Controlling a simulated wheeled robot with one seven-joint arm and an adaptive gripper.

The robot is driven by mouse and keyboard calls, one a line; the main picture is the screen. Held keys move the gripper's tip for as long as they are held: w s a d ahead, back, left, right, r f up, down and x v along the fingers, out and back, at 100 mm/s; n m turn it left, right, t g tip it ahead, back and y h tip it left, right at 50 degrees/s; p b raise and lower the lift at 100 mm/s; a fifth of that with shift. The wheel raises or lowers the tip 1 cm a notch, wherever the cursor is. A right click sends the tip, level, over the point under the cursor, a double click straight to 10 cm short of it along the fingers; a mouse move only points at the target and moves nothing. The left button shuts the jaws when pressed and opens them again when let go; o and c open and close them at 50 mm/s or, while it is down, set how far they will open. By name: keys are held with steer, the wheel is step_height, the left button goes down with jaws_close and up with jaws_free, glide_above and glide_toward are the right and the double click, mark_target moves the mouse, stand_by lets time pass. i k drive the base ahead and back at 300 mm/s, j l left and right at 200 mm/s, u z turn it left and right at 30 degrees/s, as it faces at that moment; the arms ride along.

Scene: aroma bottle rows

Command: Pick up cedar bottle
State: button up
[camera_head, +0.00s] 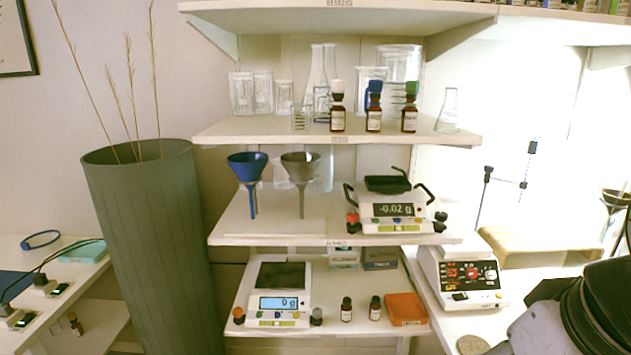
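Three small dark-brown bottles with pale labels stand on the upper shelf: one with a white top (338,120), one with a blue top (374,121) and one with a green top (409,121). Two more small dark bottles, a left one (346,312) and a right one (375,310), stand on the lowest shelf. Another small dark bottle (75,326) is at the far lower left. The labels are too small to read, so I cannot tell which is cedar. Part of my arm shows at the lower right; my gripper is not in view.
Glassware (242,94) stands beside and behind the upper bottles. The middle shelf holds a blue funnel (247,168), a grey funnel (301,168) and a scale (395,211). Another scale (279,305) and an orange box (407,309) flank the lower bottles. A tall green vase (150,250) stands left.

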mark_target(346, 313)
steer(key=j+z, duration=0.2)
steer(key=j, duration=0.45)
steer(key=j+z, duration=0.2)
steer(key=j, duration=0.5)
steer(key=k+j+z, duration=0.2)
steer(key=j, duration=0.45)
steer(key=i, duration=0.1)
